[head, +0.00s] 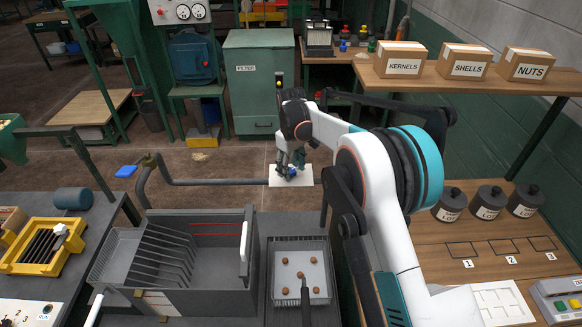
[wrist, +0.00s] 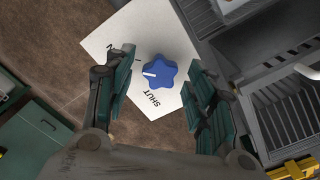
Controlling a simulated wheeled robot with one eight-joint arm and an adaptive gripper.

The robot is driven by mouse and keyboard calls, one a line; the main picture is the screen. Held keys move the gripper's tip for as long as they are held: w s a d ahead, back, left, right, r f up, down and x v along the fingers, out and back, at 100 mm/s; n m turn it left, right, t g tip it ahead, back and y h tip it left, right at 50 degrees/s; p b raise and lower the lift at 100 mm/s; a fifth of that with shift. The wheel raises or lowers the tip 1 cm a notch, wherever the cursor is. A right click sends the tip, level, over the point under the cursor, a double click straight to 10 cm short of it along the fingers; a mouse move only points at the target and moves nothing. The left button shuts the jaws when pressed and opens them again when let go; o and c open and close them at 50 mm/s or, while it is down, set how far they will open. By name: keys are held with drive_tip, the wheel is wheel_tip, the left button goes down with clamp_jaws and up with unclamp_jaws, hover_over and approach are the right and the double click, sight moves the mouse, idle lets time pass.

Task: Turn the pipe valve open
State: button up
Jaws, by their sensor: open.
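The pipe valve is a blue star-shaped knob (wrist: 162,72) with a white pointer line, in front of a white plate (wrist: 175,40). The pointer faces left in the wrist view, between the word SHUT and a second label partly hidden by a finger. My gripper (wrist: 162,62) is open, one finger on each side of the knob, with gaps visible on both sides. In the head view my gripper (head: 291,163) is over the plate (head: 277,180) and partly covers the blue knob (head: 291,172). Finger contact with the knob cannot be seen.
A grey pipe (head: 220,182) runs left from the plate. Below it stand a grey slotted bin (head: 190,250) and a tray with several brown nuts (head: 303,270). A green FILTER cabinet (head: 258,90) stands behind. A wooden bench (head: 480,245) with jars is at right.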

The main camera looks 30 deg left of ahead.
sight(291, 170)
drive_tip(key=shift+r, duration=0.1)
wheel_tip(291, 170, up, 12)
idle(0.5)
